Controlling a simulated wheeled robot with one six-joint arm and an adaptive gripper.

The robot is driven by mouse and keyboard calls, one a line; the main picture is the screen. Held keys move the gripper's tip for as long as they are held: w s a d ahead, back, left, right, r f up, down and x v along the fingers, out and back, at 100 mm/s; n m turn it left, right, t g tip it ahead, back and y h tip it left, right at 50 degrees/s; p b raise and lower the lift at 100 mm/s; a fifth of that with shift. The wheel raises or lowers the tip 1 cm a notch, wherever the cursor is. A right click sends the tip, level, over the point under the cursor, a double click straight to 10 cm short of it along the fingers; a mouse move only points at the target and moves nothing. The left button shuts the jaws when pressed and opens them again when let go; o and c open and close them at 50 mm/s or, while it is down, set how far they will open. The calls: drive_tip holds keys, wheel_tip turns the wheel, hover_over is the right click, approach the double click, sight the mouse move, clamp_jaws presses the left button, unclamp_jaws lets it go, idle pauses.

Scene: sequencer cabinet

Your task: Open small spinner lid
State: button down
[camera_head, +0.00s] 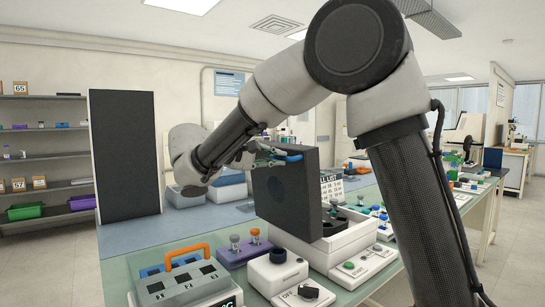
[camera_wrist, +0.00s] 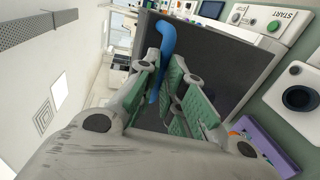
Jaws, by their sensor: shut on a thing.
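The small spinner (camera_head: 330,253) is a white box on the bench in the head view. Its dark square lid (camera_head: 292,198) stands raised, close to upright, above the box's near-left side. A blue curved handle (camera_head: 288,158) sits at the lid's top edge; the handle also shows in the wrist view (camera_wrist: 166,40). My gripper (camera_head: 266,153) is at that handle, reaching from the left. In the wrist view its green-padded fingers (camera_wrist: 170,85) are closed around the blue handle, in front of the dark lid face (camera_wrist: 215,62). The lid partly hides the spinner's inside.
A block with an orange handle (camera_head: 187,256), a purple rack (camera_head: 243,250) and a white unit with a dark round knob (camera_head: 278,256) stand close in front. A START button panel (camera_head: 362,264) is at right. A tall dark panel (camera_head: 125,155) stands at left.

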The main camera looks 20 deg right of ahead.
drive_tip(key=shift+d+f, duration=0.25)
drive_tip(key=shift+f, duration=0.55)
drive_tip(key=c, duration=1.5)
unclamp_jaws()
drive_tip(key=shift+w+d+f, duration=0.1)
drive_tip(key=shift+w+d, duration=0.05)
drive_tip(key=shift+d, duration=0.05)
drive_tip(key=shift+a, duration=0.1)
drive_tip(key=v, duration=1.2)
drive_tip(key=shift+w+r, duration=0.1)
drive_tip(key=shift+r, duration=0.3)
